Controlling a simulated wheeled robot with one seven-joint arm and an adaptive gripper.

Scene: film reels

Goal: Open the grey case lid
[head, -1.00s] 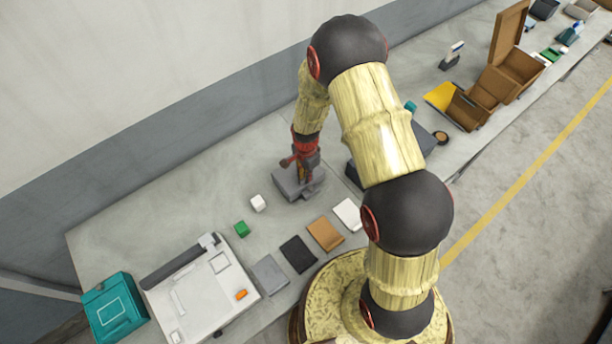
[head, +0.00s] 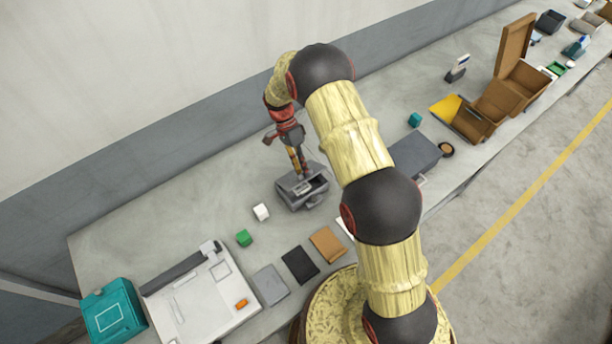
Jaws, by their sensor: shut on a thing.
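The grey case (head: 308,203) sits on the bench below my gripper. Its lid (head: 290,181) is raised and tilted, and the dark inside of the case shows on the right. My gripper (head: 301,170) points down at the lid's upper edge and is shut on it. The fingertips are small in this view, and the exact contact is hard to make out.
Flat black (head: 299,265) and brown (head: 327,244) pieces lie in front. A dark grey box (head: 414,156) stands to the right, partly behind my arm. The bench behind the case is clear.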

